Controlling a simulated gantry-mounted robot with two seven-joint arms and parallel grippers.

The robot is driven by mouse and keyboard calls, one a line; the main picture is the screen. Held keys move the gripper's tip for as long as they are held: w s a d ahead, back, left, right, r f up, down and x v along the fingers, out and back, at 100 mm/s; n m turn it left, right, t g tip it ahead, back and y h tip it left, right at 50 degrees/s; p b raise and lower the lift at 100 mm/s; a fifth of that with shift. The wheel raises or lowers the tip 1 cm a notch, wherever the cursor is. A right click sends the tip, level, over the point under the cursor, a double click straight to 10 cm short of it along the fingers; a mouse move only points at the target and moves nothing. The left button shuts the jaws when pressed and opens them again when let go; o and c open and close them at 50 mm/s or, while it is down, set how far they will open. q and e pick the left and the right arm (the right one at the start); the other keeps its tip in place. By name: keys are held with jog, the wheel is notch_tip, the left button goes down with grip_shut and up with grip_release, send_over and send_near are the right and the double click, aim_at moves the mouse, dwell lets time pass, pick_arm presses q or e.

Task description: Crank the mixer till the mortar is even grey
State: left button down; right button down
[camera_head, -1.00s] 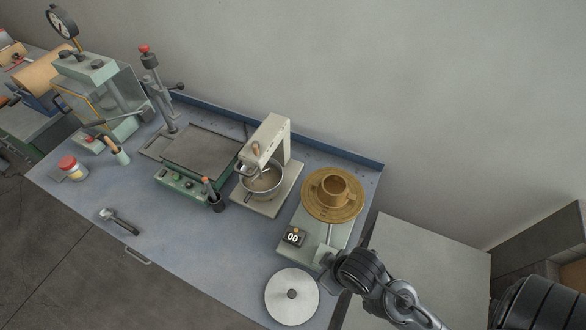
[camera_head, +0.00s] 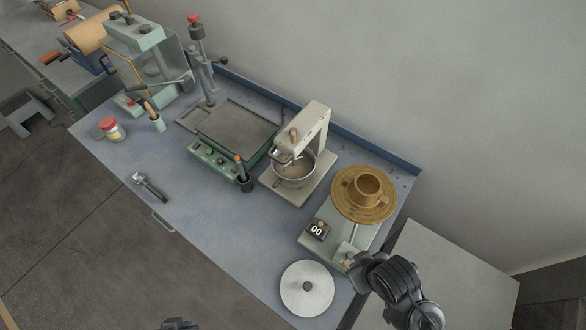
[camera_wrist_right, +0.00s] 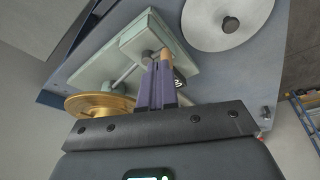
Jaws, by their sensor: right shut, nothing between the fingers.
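The cream mixer (camera_head: 314,124) stands on the bench with its metal bowl (camera_head: 308,178) under the head. A small wooden knob (camera_head: 293,134) is on the mixer's front. Beige mortar (camera_head: 294,168) shows in the bowl; its evenness is too small to judge. My right gripper (camera_head: 349,261) is away from the mixer, low at the crank end of the flow table (camera_head: 318,240). In the right wrist view its fingers (camera_wrist_right: 158,82) are shut and empty, with a wooden handle (camera_wrist_right: 166,57) just beyond their tips; I cannot tell if they touch. A dark part, apparently my left gripper (camera_head: 180,324), shows at the bottom edge.
The flow table carries a brass disc (camera_head: 347,208) with a brass mould (camera_head: 366,187) and a counter (camera_head: 317,231) reading 00. A pale round plate (camera_head: 307,299) lies in front.

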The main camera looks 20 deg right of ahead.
jog(key=w, duration=0.1)
jog(key=w+a, duration=0.1)
jog(key=w, duration=0.1)
jog(key=w+a, duration=0.1)
jog(key=w, duration=0.1)
jog(key=shift+w+a, duration=0.15)
jog(key=shift+w, duration=0.05)
jog(key=w+d, duration=0.1)
jog(key=d, duration=0.1)
jog(key=w+d, duration=0.1)
jog(key=d, duration=0.1)
jog(key=shift+w, duration=0.35)
jog(key=shift+s+d, duration=0.2)
jog(key=shift+d, duration=0.55)
jog(key=c, duration=1.3)
grip_release()
jog(key=shift+r, duration=0.1)
jog(key=p+v, duration=0.5)
jog(key=p, duration=0.2)
jog(key=w+p+v, duration=0.1)
jog(key=p+v, duration=0.5)
jog(key=p, duration=0.2)
jog(key=w+p+v, duration=0.1)
jog(key=p+v, duration=0.5)
jog(key=p, duration=0.2)
jog(key=shift+a+r, duration=0.1)
jog(key=shift+r, duration=0.35)
